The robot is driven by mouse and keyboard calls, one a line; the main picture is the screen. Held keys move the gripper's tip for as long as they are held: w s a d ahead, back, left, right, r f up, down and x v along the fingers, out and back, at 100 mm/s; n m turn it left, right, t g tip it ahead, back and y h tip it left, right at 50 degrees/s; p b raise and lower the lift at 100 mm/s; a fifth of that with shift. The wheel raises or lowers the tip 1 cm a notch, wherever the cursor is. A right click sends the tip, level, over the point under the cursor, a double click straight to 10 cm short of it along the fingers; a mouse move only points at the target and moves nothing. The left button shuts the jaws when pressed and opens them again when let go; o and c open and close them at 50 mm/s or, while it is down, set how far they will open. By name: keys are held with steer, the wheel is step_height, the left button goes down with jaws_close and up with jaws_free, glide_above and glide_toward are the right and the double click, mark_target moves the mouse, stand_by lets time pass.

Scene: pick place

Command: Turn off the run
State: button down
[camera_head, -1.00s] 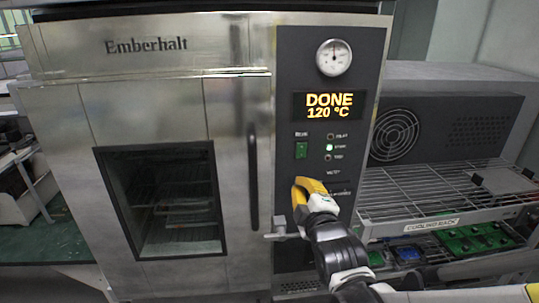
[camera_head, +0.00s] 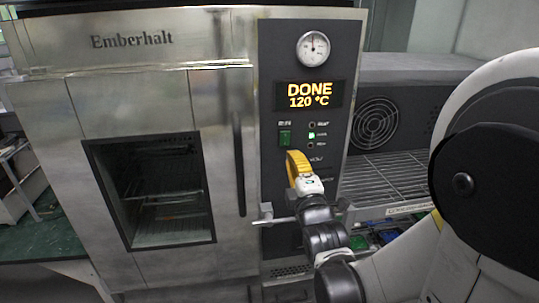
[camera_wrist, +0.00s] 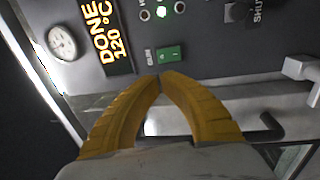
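The oven marked Emberhalt (camera_head: 130,95) has a dark control panel. Its display (camera_head: 309,94) reads DONE 120 °C in orange. The green run switch (camera_head: 285,138) sits below the display; it also shows in the wrist view (camera_wrist: 170,54) beside the word RUN. My gripper (camera_head: 292,154) has yellow fingers and is just below the switch in the head view. In the wrist view the fingertips (camera_wrist: 160,76) meet with nothing between them, close to the switch. I cannot tell whether they touch it.
A green indicator light (camera_head: 312,135) is lit right of the switch, between unlit ones. A round gauge (camera_head: 313,48) is above the display. A vertical door handle (camera_head: 238,165) and a horizontal lever (camera_head: 272,221) stick out nearby. A wire rack (camera_head: 385,178) is at right.

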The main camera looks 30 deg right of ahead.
mark_target(283, 133)
steer(key=x, duration=0.9)
steer(key=shift+w+b, duration=0.25)
steer(key=shift+b, duration=0.1)
steer(key=shift+w+d+r, duration=0.1)
steer(key=shift+w+d, duration=0.1)
steer(key=shift+w, duration=0.25)
steer(key=shift+w+d+r, duration=0.1)
steer(key=shift+w+r, duration=0.05)
steer(key=shift+w, duration=0.25)
